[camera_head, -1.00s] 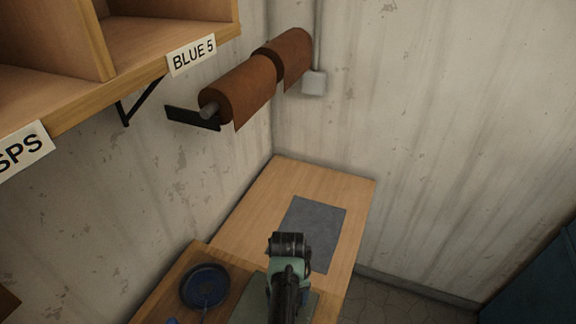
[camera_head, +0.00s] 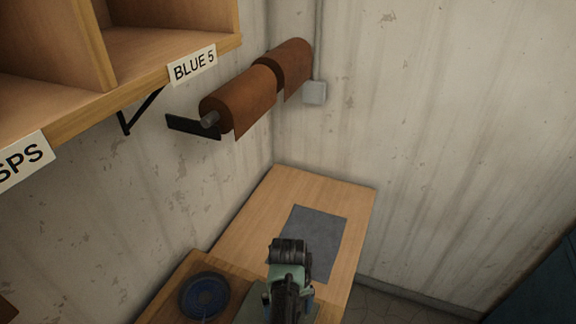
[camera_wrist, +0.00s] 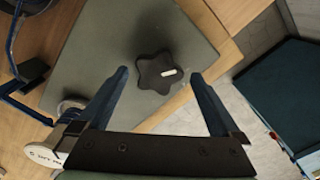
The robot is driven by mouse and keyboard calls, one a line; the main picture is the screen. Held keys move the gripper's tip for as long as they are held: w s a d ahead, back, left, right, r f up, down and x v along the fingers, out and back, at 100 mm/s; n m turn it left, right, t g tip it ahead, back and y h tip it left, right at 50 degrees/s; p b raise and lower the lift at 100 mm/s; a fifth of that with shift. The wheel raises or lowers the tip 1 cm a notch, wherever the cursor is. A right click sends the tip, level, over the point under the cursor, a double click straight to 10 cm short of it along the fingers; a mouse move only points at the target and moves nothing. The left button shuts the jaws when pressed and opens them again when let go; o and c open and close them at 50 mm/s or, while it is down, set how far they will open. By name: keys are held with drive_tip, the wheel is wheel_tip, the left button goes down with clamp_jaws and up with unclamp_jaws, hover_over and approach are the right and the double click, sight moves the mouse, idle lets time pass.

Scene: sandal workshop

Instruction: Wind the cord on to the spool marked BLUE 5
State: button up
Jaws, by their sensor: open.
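A blue round coil or spool (camera_head: 205,295) lies on the wooden bench at lower left in the head view. Blue cord-like parts (camera_wrist: 12,45) show at the left edge of the wrist view; what they join is unclear. The sign BLUE 5 (camera_head: 193,66) is on the shelf edge. My gripper (camera_wrist: 160,75) is open, with its two dark blue fingers apart. A black star-shaped knob (camera_wrist: 152,76) with a white mark shows between the fingertips, on a grey-green plate (camera_wrist: 105,30); contact cannot be told. My arm hides the gripper in the head view.
A wooden table (camera_head: 255,205) with a grey sheet (camera_head: 322,225) stands in the corner. A dark teal cabinet (camera_head: 545,280) is at right.

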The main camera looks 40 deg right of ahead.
wheel_tip(320, 180, up, 12)
drive_tip(key=b, duration=0.2)
drive_tip(key=shift+r, duration=0.15)
idle(1.0)
